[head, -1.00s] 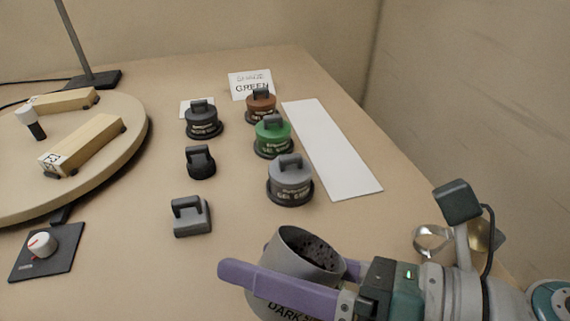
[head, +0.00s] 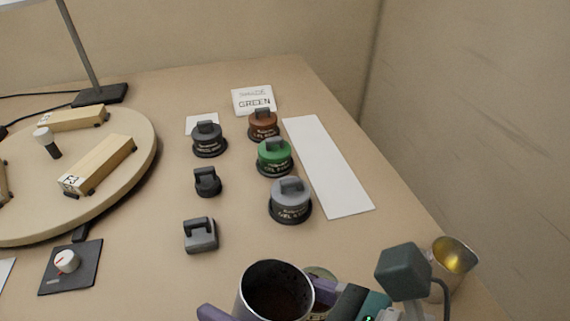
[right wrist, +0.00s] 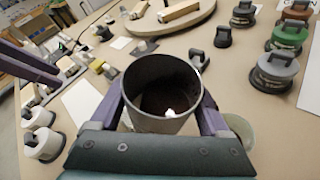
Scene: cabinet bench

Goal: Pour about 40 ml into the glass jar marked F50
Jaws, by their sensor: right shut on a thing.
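My right gripper (head: 268,303) is shut on a dark grey cup (head: 250,296), one purple finger on each side. The cup's open mouth faces the head camera, with dark brown contents deep inside. The right wrist view also shows the cup (right wrist: 160,123) between the fingers, with a small white speck inside. A pale round vessel (head: 322,274) is partly hidden behind the cup and gripper; a similar rim (right wrist: 240,130) shows beside the right finger in the wrist view. I cannot read an F50 mark on it.
Black, grey, green (head: 274,157) and brown handled lidded pots stand mid-bench. A white strip (head: 328,167) lies right of them. A shiny cup with yellow inside (head: 453,256) stands near the right wall.

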